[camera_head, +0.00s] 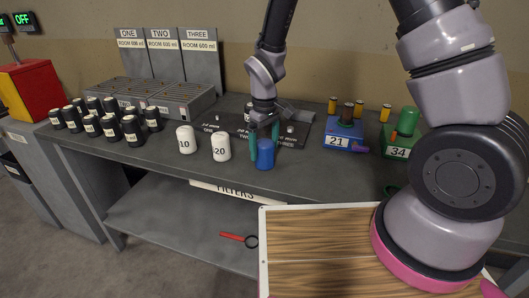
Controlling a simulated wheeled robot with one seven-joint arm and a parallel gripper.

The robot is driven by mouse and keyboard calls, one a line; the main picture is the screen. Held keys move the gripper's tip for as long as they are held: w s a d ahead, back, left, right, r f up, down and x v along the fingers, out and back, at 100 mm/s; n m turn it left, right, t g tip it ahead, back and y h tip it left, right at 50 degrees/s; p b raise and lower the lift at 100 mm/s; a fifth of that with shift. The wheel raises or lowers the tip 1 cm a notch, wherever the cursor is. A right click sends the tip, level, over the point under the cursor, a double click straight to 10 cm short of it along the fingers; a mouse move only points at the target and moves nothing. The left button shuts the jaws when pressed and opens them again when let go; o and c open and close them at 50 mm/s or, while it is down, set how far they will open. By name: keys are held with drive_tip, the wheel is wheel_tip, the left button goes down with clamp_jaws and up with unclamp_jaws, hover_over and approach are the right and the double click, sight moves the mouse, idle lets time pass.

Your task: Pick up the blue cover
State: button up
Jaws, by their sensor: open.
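The blue cover (265,154) is a small blue cylinder standing upright near the front edge of the grey workbench (320,168). My gripper (264,140) points down over it with its two teal fingers apart. The fingers come down on either side of the upper part of the blue cover. I cannot tell whether either finger touches it. The cover's top lies between or just below the fingertips.
White cylinders marked 10 (186,140) and 20 (221,147) stand left of the cover. Several black bottles (110,131) stand further left. A blue block marked 21 (340,142) and a green block marked 34 (397,153) stand right. A wooden board (320,248) lies in front.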

wheel_tip(320, 180, down, 2)
drive_tip(key=shift+f, duration=0.15)
drive_tip(key=c, duration=1.4)
